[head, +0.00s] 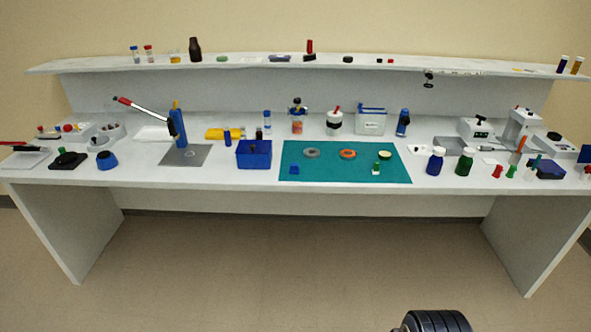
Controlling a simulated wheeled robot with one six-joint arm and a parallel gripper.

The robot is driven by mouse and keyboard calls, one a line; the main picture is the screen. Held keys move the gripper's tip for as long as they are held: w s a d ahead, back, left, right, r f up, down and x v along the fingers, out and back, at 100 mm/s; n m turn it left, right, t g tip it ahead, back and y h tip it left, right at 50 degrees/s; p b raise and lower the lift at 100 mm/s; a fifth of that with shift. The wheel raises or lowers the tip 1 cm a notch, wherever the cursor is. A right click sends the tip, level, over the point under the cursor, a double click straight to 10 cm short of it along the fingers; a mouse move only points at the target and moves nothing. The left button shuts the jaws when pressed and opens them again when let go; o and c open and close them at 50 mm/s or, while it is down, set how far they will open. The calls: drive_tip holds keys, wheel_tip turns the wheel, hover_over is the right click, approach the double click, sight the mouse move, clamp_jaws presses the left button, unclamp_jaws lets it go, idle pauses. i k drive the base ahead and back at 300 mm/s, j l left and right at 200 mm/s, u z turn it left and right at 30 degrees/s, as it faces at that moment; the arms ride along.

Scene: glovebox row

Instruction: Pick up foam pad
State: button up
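I cannot pick out the foam pad with certainty at this size. A small blue block (294,170) lies on the near left part of the teal mat (335,173) in the middle of the bench. A flat white piece (153,133) lies at the back left of the bench. A dark blue flat block (550,172) sits towards the right end. The fingers of my gripper do not show in the head view, so its hold cannot be seen.
The long white bench (240,186) carries a blue box (254,154), an orange ring (347,154), a grey ring (311,152) and blue and green bottles (436,161). A raised shelf (350,66) runs behind. The floor (300,265) in front is clear.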

sight(294, 169)
drive_tip(key=i+j, duration=0.15)
drive_tip(key=i, duration=0.75)
drive_tip(key=i+j, duration=0.1)
drive_tip(key=i, duration=0.8)
drive_tip(key=j+u, duration=0.05)
